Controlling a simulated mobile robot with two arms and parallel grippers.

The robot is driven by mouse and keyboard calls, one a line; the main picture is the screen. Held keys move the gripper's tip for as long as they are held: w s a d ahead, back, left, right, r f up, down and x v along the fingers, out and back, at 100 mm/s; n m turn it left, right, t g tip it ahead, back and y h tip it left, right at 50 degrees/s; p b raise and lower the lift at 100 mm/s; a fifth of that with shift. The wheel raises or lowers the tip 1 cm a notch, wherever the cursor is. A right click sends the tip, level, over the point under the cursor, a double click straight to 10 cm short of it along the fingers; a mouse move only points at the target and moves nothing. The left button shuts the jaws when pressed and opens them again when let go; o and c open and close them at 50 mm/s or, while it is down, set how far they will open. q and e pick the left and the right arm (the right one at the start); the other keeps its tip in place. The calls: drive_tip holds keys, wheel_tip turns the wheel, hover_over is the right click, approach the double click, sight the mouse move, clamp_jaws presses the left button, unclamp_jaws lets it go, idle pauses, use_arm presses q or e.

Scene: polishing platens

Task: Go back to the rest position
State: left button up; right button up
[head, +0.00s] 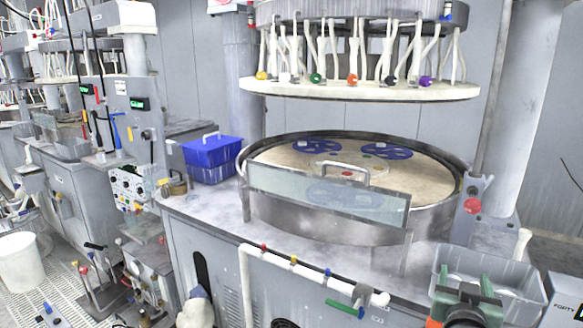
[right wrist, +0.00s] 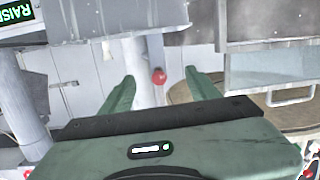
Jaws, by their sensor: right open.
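My right gripper (head: 467,268) shows at the lower right of the head view, in front of a clear grey bin. Its green fingers stand apart in the right wrist view (right wrist: 161,85), with nothing between them. A red knob (right wrist: 159,76) shows beyond the fingers there; I cannot judge the distance. My left gripper is not in view. The round polishing platen (head: 265,165) sits on the machine with blue slotted discs (head: 386,149) on it. A clear guard panel (head: 325,195) stands at its front.
The grey bin (head: 447,252) is close by my right gripper. A red button (head: 472,206) is on a post at the platen's right. A blue box (head: 212,160) stands left of the platen. The upper head (head: 360,90) hangs above. A white bucket (head: 22,262) is at the left.

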drive_tip(key=s+a+f+n+g+y, duration=0.2)
drive_tip(key=s+a+f, duration=0.1)
drive_tip(key=s+f, duration=0.4)
drive_tip(key=s+a+f+n+g+y, duration=0.2)
drive_tip(key=s+a+f+g+y, duration=0.15)
drive_tip(key=f, duration=0.65)
drive_tip(key=s+a+f+n+g+y, duration=0.1)
drive_tip(key=s+a+f+n+g, duration=0.25)
drive_tip(key=s, duration=0.65)
drive_tip(key=s+a+f+g+y, duration=0.2)
drive_tip(key=s+a+f, duration=0.4)
drive_tip(key=s, duration=0.5)
wheel_tip(320, 180, down, 26)
drive_tip(key=s+d+g, duration=0.1)
drive_tip(key=s+d+f+g, duration=0.1)
drive_tip(key=s+d+f, duration=0.2)
drive_tip(key=s+f, duration=1.3)
drive_tip(key=shift+s+f+g, duration=0.2)
drive_tip(key=shift+s+g, duration=0.1)
drive_tip(key=shift+s, duration=0.15)
drive_tip(key=shift+h, duration=0.25)
